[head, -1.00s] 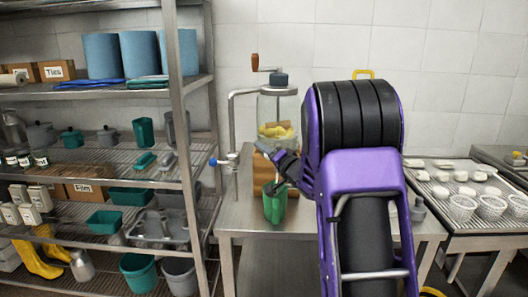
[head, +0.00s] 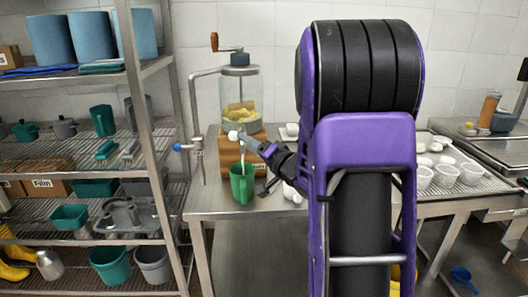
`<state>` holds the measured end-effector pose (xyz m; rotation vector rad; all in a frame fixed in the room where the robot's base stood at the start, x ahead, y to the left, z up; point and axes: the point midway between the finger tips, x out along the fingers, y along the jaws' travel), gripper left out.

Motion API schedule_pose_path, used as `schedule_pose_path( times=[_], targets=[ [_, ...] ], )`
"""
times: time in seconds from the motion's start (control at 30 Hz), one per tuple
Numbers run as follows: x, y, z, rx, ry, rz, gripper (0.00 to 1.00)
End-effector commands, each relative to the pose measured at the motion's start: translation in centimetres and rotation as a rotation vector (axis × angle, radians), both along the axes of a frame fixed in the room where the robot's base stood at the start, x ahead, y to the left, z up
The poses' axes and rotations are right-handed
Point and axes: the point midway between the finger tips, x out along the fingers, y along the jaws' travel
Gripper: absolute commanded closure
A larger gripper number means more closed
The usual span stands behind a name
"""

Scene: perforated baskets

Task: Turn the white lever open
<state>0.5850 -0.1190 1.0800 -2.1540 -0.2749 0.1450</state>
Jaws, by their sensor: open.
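The white lever (head: 233,135) is a small pale piece at the front of the glass dispenser (head: 240,100), low on its jar. The dispenser holds yellow pieces in liquid and stands on a wooden block (head: 228,155). A green jug (head: 238,186) stands on the steel table below the lever. My gripper (head: 257,166) is open, just right of the lever and above the jug's right side. One finger is close to the lever; I cannot tell whether they touch. My purple and black arm hides the table to the right.
A blue-handled tap pipe (head: 198,140) stands left of the dispenser. A steel shelf rack (head: 140,140) with pots and tubs is at the left. White perforated baskets (head: 447,174) are on the right-hand table. The steel table's left front (head: 210,205) is clear.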

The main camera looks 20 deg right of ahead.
Motion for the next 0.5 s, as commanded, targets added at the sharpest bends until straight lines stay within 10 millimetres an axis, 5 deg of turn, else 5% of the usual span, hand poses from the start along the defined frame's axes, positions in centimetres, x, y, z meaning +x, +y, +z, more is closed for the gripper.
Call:
schedule_pose_path(
  times=[0.2,0.5],
  targets=[
    [-4.4,-1.3,0.1,0.000,-0.001,-0.003,0.51],
    [-6.5,-1.7,0.0,0.000,-0.001,-0.001,0.51]
  ],
)
